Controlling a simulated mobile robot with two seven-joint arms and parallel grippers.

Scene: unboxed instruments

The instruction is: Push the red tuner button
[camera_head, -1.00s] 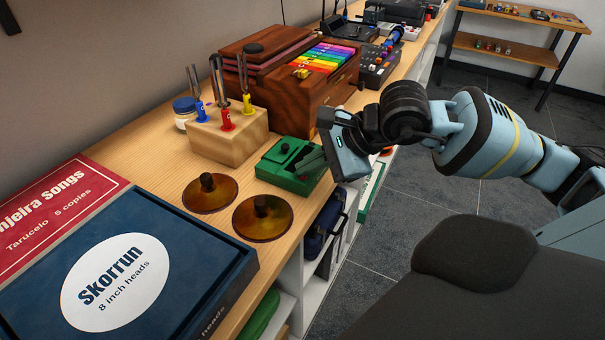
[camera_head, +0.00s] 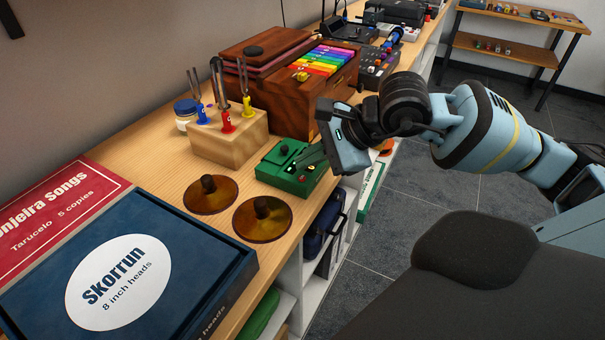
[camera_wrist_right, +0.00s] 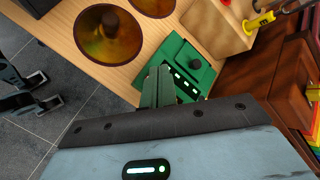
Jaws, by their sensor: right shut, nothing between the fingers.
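A green box-like device (camera_head: 272,172) with a black knob stands near the front edge of the wooden counter; I take it for the tuner. It also shows in the wrist view (camera_wrist_right: 172,48), with a row of small pale marks on its top. The shut fingers (camera_wrist_right: 159,82) also show in the wrist view.
Two bronze cymbals (camera_head: 262,219) lie to the left of the device. A wooden block (camera_head: 228,148) with tuning forks stands behind it. A brown wooden instrument (camera_head: 300,105) with coloured keys is close on the far side. The counter's front edge is near.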

